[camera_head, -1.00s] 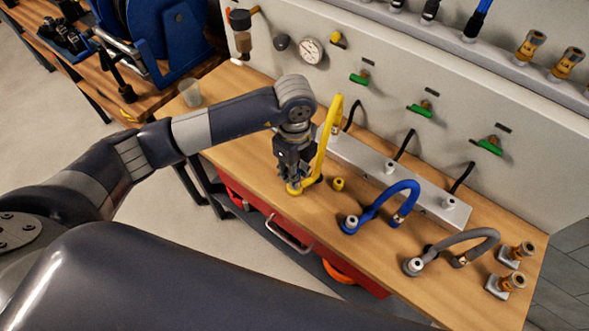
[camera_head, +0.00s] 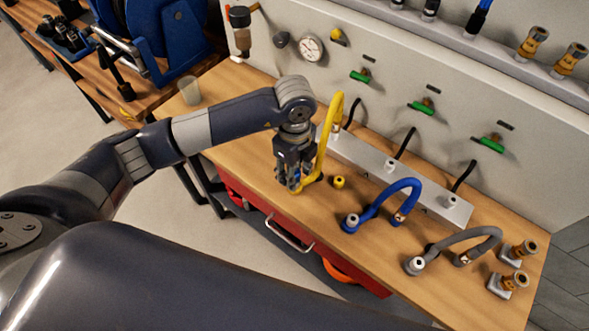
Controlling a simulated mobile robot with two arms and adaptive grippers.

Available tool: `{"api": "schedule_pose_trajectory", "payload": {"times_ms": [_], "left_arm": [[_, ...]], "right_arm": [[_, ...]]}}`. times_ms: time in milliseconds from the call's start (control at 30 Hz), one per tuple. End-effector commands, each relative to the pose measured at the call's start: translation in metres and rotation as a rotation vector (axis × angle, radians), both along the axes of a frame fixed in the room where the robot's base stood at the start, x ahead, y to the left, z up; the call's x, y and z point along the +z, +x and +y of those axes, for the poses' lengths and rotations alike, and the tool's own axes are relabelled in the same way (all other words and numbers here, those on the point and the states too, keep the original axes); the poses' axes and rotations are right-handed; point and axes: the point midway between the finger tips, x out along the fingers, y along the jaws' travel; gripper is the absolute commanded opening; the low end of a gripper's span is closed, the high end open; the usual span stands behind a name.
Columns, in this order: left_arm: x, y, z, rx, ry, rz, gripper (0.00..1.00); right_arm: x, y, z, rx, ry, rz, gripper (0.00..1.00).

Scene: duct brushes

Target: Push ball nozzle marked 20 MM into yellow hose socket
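The yellow hose (camera_head: 328,135) arches up from the wooden bench. Its near end, where a socket like those on the other hoses would be, is hidden behind my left gripper. My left gripper (camera_head: 289,186) points down at the hose's near end, close to the bench top. I cannot tell whether its fingers are open or shut, or whether they hold a nozzle. A small yellow fitting with a dark base (camera_head: 339,182) stands on the bench just right of the hose. No 20 MM marking is readable. My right gripper is out of view.
A blue hose (camera_head: 392,190) and a grey hose (camera_head: 462,240) arch to the right. A metal rail (camera_head: 425,197) with fittings stands behind them. Brass fittings (camera_head: 510,281) stand at the far right. A clear cup (camera_head: 190,92) stands at the bench's left end.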

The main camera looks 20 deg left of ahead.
Motion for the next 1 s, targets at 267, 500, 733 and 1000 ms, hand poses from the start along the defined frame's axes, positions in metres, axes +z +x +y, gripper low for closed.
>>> {"api": "schedule_pose_trajectory", "payload": {"times_ms": [267, 500, 733, 1000], "left_arm": [[0.000, 0.000, 0.000, 0.000, 0.000, 0.000, 0.46], [0.020, 0.001, -0.001, 0.000, -0.002, -0.003, 0.46], [0.070, 0.001, -0.001, -0.001, -0.002, -0.006, 0.46], [0.112, 0.001, 0.000, -0.001, -0.001, -0.003, 0.46]], "right_arm": [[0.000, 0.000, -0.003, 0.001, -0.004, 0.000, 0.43], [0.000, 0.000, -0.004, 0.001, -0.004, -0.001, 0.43], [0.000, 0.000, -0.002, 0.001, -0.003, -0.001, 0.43], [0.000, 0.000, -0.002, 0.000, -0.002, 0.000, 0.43]]}}
